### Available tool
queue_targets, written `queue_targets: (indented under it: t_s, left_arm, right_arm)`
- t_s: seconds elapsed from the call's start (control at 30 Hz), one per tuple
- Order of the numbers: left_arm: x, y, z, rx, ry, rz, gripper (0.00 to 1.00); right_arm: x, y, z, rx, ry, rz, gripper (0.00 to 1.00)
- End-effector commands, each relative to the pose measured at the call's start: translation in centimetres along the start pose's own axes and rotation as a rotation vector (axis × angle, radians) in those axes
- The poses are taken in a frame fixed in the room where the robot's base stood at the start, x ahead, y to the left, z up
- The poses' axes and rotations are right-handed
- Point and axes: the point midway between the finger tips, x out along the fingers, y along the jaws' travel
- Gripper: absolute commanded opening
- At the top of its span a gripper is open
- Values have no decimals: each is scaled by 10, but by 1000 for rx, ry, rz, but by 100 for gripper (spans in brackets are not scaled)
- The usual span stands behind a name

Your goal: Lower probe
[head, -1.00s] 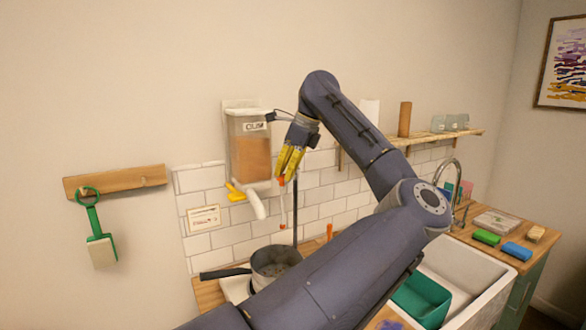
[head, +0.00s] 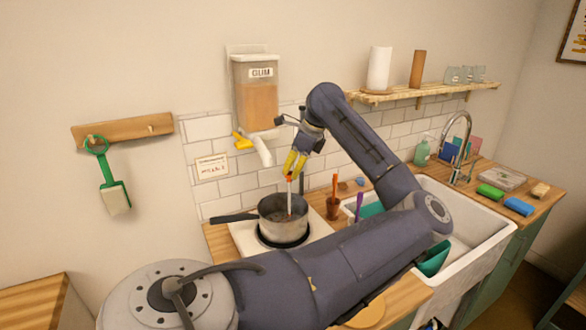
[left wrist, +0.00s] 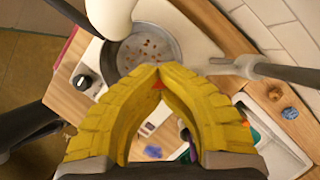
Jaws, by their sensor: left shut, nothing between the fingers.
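The probe (head: 289,194) is a thin pale rod with an orange top, upright, its lower end inside the mouth of the steel pot (head: 284,232). Whether its tip touches the contents is unclear. The pot sits on a dark burner and holds brown bits, seen in the left wrist view (left wrist: 148,42). My left gripper (head: 291,174) has yellow fingers, shut and empty, pointing down at the probe's orange top. In the left wrist view the fingertips (left wrist: 157,70) meet, with a bit of orange (left wrist: 157,85) just by them. My right gripper is not in view.
The gum dispenser (head: 257,92) hangs on the wall, its white spout (head: 262,150) close left of my gripper. A brown pot with an orange-handled tool (head: 333,205) stands right of the burner. The sink (head: 470,240) is further right.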

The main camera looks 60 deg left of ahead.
Motion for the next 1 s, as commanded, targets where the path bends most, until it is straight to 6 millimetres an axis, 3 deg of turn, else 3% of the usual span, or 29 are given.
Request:
queue_targets:
  t_s: [0.23,0.67,1.0]
  left_arm:
    - [8,4,4,-5,-5,19,0]
    - [5,2,2,-3,-1,12,50]
    - [-1,1,0,-1,2,7,50]
  right_arm:
    - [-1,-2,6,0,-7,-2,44]
    - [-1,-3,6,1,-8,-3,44]
    - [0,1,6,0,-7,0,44]
